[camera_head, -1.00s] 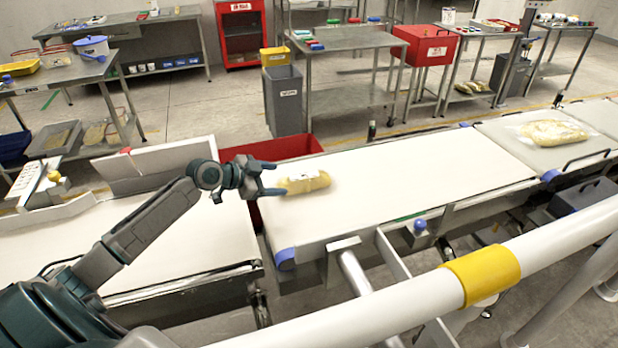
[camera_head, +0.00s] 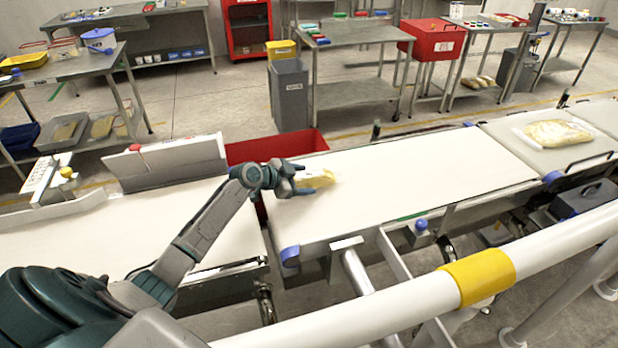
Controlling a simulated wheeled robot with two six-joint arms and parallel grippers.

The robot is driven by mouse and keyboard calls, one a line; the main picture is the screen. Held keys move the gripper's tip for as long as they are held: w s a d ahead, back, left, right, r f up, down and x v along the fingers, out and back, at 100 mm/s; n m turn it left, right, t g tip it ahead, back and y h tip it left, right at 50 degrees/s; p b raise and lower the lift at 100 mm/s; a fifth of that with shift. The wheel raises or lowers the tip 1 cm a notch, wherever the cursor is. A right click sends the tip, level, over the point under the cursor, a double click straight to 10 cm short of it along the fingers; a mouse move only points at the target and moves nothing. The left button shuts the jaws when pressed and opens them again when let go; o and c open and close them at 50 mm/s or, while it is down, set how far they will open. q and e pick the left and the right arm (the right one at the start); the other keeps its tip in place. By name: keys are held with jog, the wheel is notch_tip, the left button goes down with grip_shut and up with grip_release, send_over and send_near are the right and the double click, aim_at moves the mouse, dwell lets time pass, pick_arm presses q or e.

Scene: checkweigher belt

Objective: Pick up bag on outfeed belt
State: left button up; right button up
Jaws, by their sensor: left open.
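A yellowish bag (camera_head: 324,177) lies near the left end of the white middle belt (camera_head: 420,172), partly hidden behind my left gripper. My left gripper (camera_head: 318,184) is open, with its fingers pointing right, at the bag's near-left side. I cannot tell whether the fingers touch the bag or reach around it. Another clear bag with yellowish contents (camera_head: 556,134) lies flat on the belt section at the far right. My right gripper is not in view.
A red bin (camera_head: 270,147) stands behind the gap between the belts. A white left belt (camera_head: 120,228) with an upright guard plate lies left. A white rail with a yellow band (camera_head: 480,280) crosses the front. Tables stand behind.

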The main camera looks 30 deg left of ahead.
pick_arm(q)
jog(key=shift+w+d+f, duration=0.25)
jog(key=shift+w+f, duration=0.1)
jog(key=shift+w, duration=0.2)
jog(key=shift+r, duration=0.1)
jog(key=c, duration=1)
